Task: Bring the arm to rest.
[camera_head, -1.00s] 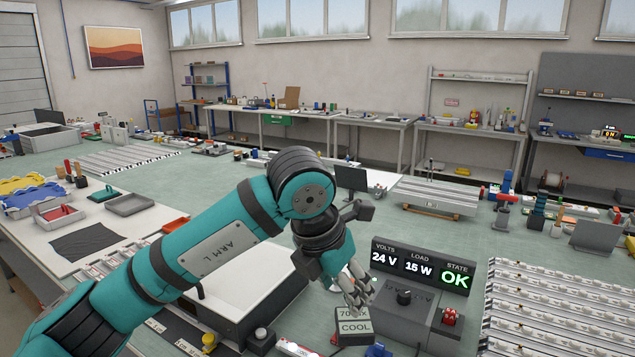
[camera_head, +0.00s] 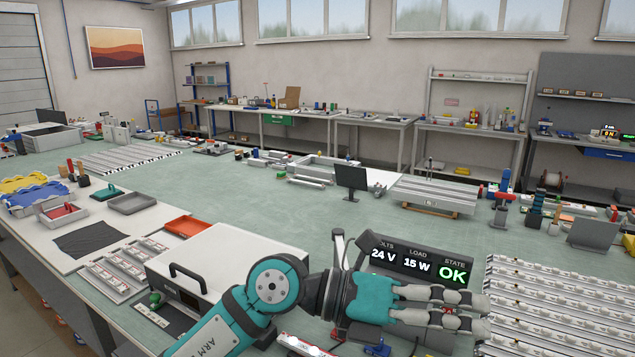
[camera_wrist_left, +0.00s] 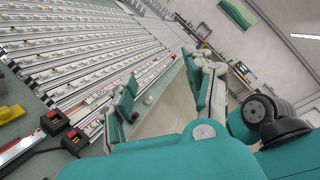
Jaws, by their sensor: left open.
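My left arm (camera_head: 215,335) is folded in the lower middle of the head view, with its forearm pointing right. My left gripper (camera_head: 482,316) is open and empty, with its fingers pointing right. It is in front of the power unit (camera_head: 450,272), whose display reads 24 V, 15 W and OK, and it hides much of the unit's lower part. The left wrist view shows both fingers apart with nothing between them. My right gripper is in neither view.
A white box with a dark handle (camera_head: 225,262) stands just left of my arm. Rows of light strips (camera_head: 560,300) lie to the right of the gripper. A small monitor (camera_head: 351,178) stands behind the unit. The green bench top (camera_head: 230,190) is open farther back.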

